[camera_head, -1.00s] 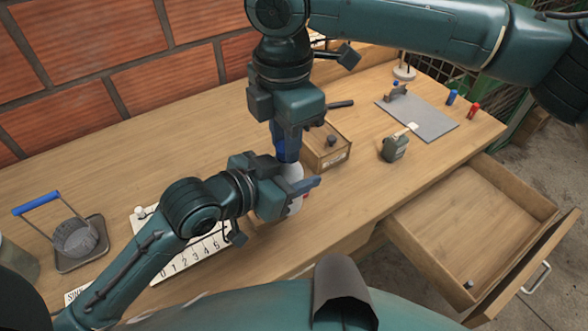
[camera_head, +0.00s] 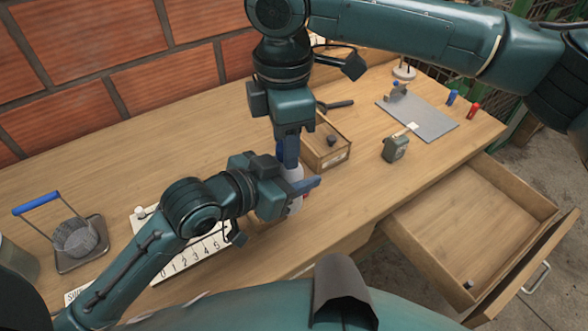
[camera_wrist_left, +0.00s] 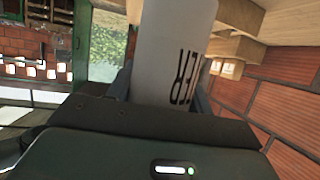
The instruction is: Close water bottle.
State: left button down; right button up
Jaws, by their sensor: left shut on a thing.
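The water bottle (camera_head: 294,173) is white and stands on the workbench, mostly hidden by my two grippers. My left gripper (camera_head: 296,188) is shut around its body from the left. In the left wrist view the white bottle (camera_wrist_left: 175,45) with dark lettering is between the fingers (camera_wrist_left: 160,90). My right gripper (camera_head: 288,155) points down from above at the bottle's top. A blue cap (camera_head: 280,150) shows partly behind a right finger; whether the fingers grip it, and how it sits on the neck, is hidden.
A wooden box (camera_head: 327,150) stands close behind the bottle. An open drawer (camera_head: 475,225) juts out at the front right. A numbered board (camera_head: 190,255) lies left.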

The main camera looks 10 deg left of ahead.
jog(key=shift+o, duration=0.2)
jog(key=shift+r, duration=2.3)
jog(key=o, duration=0.5)
jog(key=shift+o, duration=0.2)
notch_tip(320, 180, up, 12)
jog(key=shift+f, duration=0.1)
